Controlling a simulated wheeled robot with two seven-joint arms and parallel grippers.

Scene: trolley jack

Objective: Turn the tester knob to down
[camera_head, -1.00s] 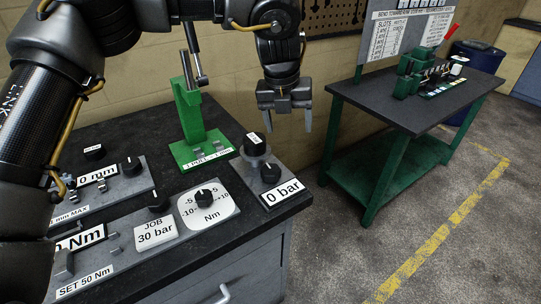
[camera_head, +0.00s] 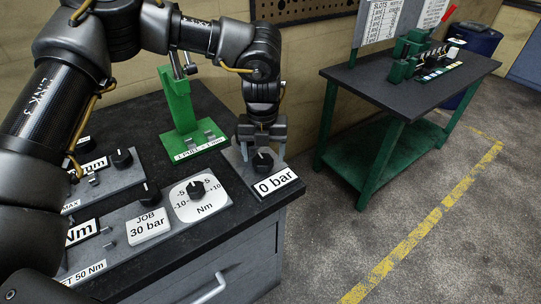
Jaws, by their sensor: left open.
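A grey unit with a "0 bar" label (camera_head: 275,183) sits at the right front corner of the dark bench. A round black knob (camera_head: 263,162) stands on it, just behind the label. A second, taller knob at the back of this unit, seen earlier, is now hidden behind my left gripper. My left gripper (camera_head: 262,148) points down over the back of the unit, its two fingers apart, one on each side of where that rear knob stands. I cannot tell whether the fingers touch it. My right gripper is not in view.
Left of the unit are a Nm dial with a black knob (camera_head: 196,189), a "JOB 30 bar" plate (camera_head: 148,226) and other labelled panels. A green stand (camera_head: 180,110) rises behind. A green table (camera_head: 405,92) stands across open floor to the right.

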